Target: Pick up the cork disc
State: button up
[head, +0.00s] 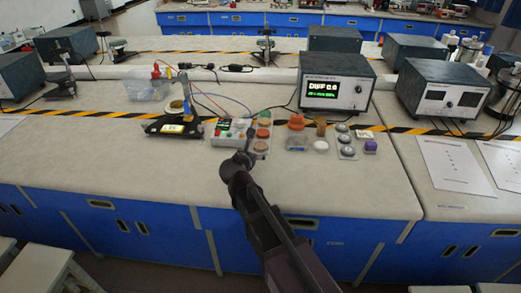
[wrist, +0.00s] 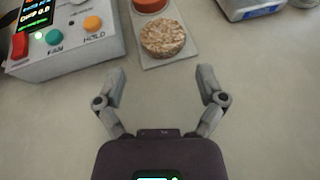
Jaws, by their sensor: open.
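The cork disc (wrist: 163,38) is a round, speckled brown piece lying flat on a pale plate (wrist: 152,62) in the wrist view. An orange-red disc sits just beyond it on the same plate. In the head view the cork disc (head: 261,146) is small, at the near end of a row of discs. My gripper (wrist: 162,72) is open and empty, its two fingers spread apart. The cork disc lies ahead of the fingertips, between their lines and apart from them. In the head view my gripper (head: 247,154) is close to the plate's near left side; its fingers are hard to make out.
A grey control box (wrist: 72,45) with coloured buttons stands left of the plate. Another plate with grey round pieces (head: 348,152) and a purple piece (head: 370,146) lie to the right. A display instrument (head: 336,82) stands behind. The near bench top is clear.

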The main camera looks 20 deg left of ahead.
aim_at(260, 147)
jog(key=shift+w, duration=0.15)
jog(key=shift+b+x, duration=0.85)
jog(key=shift+x, duration=1.7)
jog(key=shift+d, duration=0.15)
jog(key=shift+c, duration=0.2)
jog(key=c, duration=0.5)
